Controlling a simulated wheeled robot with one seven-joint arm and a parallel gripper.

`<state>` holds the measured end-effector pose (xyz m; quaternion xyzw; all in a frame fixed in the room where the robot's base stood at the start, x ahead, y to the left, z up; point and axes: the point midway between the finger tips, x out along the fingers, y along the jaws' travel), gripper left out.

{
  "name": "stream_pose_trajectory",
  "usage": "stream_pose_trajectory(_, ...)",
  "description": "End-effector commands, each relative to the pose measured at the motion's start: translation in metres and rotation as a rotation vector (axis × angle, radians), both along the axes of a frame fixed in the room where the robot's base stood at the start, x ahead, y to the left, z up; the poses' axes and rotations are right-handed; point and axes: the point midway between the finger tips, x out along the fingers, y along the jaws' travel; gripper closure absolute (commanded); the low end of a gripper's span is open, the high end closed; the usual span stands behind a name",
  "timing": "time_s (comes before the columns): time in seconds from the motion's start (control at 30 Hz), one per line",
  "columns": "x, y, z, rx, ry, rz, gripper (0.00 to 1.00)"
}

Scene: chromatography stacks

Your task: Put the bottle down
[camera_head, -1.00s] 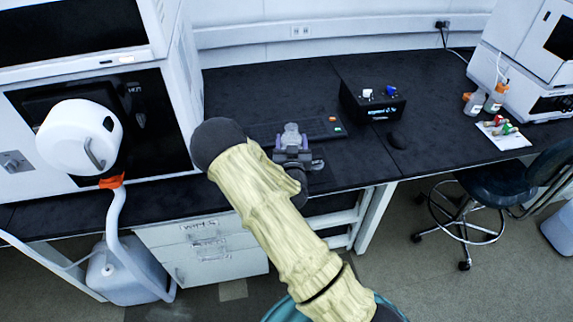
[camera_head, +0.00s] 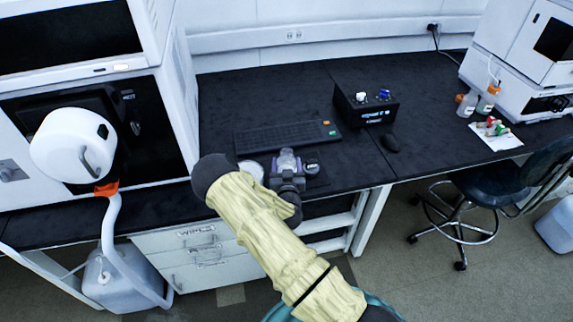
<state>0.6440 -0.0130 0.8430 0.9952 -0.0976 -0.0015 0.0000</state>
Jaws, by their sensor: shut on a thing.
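My gripper (camera_head: 287,160) is over the front part of the black bench, reached by my cream-sleeved arm from the lower right. It is shut on a small pale, greyish bottle (camera_head: 287,158), seen mostly from above between the fingers. The fingers and wrist hide most of the bottle, so I cannot tell whether its base touches the bench (camera_head: 245,95).
A white round item (camera_head: 252,168) lies left of my gripper, partly behind my arm. A keyboard (camera_head: 285,136) is just behind. A white instrument (camera_head: 75,140) stands left.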

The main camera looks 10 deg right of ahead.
Motion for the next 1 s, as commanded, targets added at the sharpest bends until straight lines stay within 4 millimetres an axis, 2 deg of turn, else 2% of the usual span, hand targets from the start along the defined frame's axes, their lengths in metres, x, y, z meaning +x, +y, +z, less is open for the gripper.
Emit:
stream_pose_trajectory(0.37, 0.0, 0.0, -0.004, 0.0, -0.003, -0.001, 0.7)
stream_pose_trajectory(0.4, 0.0, 0.0, -0.005, 0.0, -0.001, -0.001, 0.36)
stream_pose_trajectory(0.5, 0.0, 0.0, -0.004, 0.0, -0.001, 0.0, 0.16)
stream_pose_trajectory(0.9, 0.0, 0.0, 0.0, 0.0, -0.001, 0.0, 0.16)
stream_pose_trajectory(1.0, -0.01, 0.002, -0.003, -0.001, 0.0, -0.002, 0.16)
